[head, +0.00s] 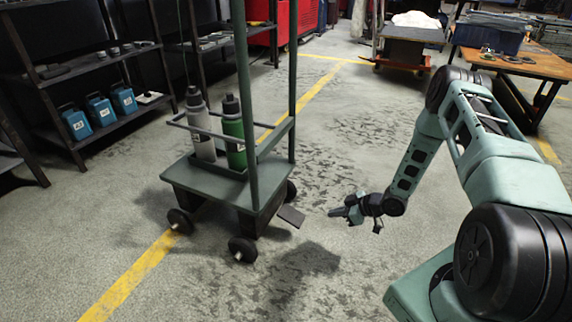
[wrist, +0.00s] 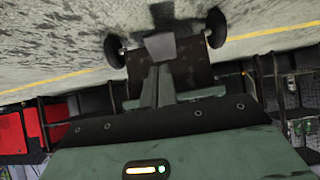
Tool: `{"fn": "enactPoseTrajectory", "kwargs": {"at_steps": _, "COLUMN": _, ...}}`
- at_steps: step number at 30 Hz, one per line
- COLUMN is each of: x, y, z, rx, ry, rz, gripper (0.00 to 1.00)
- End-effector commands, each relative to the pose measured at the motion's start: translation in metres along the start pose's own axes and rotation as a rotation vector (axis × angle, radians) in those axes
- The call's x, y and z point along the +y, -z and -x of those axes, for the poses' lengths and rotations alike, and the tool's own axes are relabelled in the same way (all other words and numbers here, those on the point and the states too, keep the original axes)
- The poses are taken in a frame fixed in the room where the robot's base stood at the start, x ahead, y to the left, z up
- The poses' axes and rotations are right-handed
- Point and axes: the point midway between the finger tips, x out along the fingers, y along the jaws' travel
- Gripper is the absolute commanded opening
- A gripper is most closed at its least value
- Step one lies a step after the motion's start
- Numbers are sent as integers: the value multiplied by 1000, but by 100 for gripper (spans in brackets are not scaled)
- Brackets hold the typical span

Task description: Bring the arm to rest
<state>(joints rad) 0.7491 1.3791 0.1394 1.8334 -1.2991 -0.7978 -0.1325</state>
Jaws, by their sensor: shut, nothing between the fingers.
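My arm reaches in from the right of the head view, bent over and down. My gripper (head: 338,212) is shut and empty, held out above the floor to the right of a green wheeled cart (head: 222,187). In the wrist view my gripper (wrist: 157,75) shows its fingers together, pointing towards the cart's dark base and wheels (wrist: 216,28). I see no contact between the fingers and the cart.
The cart carries a grey bottle (head: 200,128) and a green bottle (head: 233,135). A dark shelf (head: 95,70) with blue boxes (head: 103,108) stands at the left. A wooden table (head: 520,62) stands at the back right. Floor (head: 350,120) between them is clear.

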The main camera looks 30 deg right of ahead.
Motion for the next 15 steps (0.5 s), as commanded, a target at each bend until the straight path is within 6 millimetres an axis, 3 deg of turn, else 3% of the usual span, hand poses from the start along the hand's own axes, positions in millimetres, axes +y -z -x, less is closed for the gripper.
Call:
{"fn": "enactPoseTrajectory", "kwargs": {"at_steps": 5, "x": 1, "y": 4, "z": 0, "rx": -4, "ry": -1, "rz": 3, "gripper": 0}}
{"fn": "enactPoseTrajectory", "kwargs": {"at_steps": 8, "x": 3, "y": 26, "z": -1, "rx": -37, "ry": -7, "rz": 15, "gripper": 0}}
{"fn": "enactPoseTrajectory", "kwargs": {"at_steps": 11, "x": 3, "y": 68, "z": -1, "rx": -106, "ry": -20, "rz": 31, "gripper": 0}}
{"fn": "enactPoseTrajectory", "kwargs": {"at_steps": 15, "x": -15, "y": 143, "z": 3, "rx": -229, "ry": -44, "rz": 49, "gripper": 0}}
